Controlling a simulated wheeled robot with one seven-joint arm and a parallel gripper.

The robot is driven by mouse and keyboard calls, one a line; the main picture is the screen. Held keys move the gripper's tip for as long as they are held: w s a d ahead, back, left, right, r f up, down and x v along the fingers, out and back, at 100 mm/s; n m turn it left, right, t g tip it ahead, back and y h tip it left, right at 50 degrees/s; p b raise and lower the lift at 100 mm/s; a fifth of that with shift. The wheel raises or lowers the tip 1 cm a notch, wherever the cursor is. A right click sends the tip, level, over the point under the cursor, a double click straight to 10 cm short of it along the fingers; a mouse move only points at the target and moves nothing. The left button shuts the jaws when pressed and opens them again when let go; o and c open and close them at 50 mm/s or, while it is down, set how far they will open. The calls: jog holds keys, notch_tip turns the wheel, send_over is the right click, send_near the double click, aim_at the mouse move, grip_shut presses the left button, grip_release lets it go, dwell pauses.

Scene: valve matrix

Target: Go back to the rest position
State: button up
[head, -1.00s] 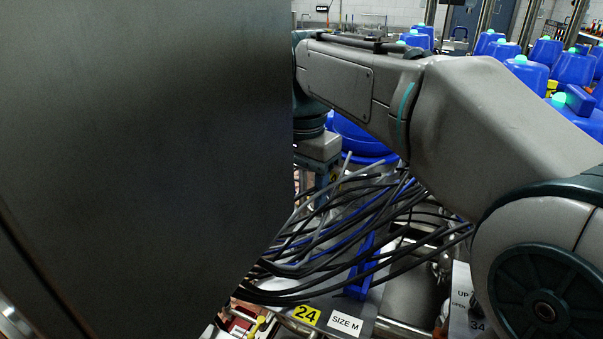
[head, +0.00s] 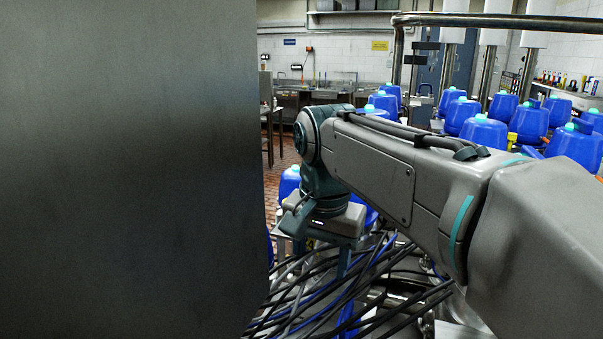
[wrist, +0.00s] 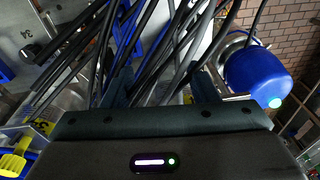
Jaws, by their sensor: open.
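My gripper (wrist: 162,86) shows in the wrist view with its two dark fingers apart, pointing toward a bundle of black and grey cables (wrist: 170,45). No object held between the fingers can be made out. In the head view my arm reaches from the lower right to the centre, and the wrist hangs down over the cables (head: 350,290). The fingertips are hard to make out there.
Blue valve heads (head: 484,131) with pale green caps stand in rows at the right. One blue valve head (wrist: 256,74) is close to the right finger in the wrist view. A large dark panel (head: 130,170) blocks the left. A steel rail (head: 500,20) crosses the upper right.

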jog(key=s+d+f+n+t+p, duration=0.3)
jog(key=s+d+f+n, duration=0.1)
jog(key=s+d+f, duration=0.4)
jog(key=s+d, duration=0.2)
jog(key=d, duration=0.2)
jog(key=shift+s+d+n+p, duration=0.25)
jog(key=shift+d+n+p, duration=0.05)
jog(key=shift+d+p, duration=0.05)
dwell(2.0)
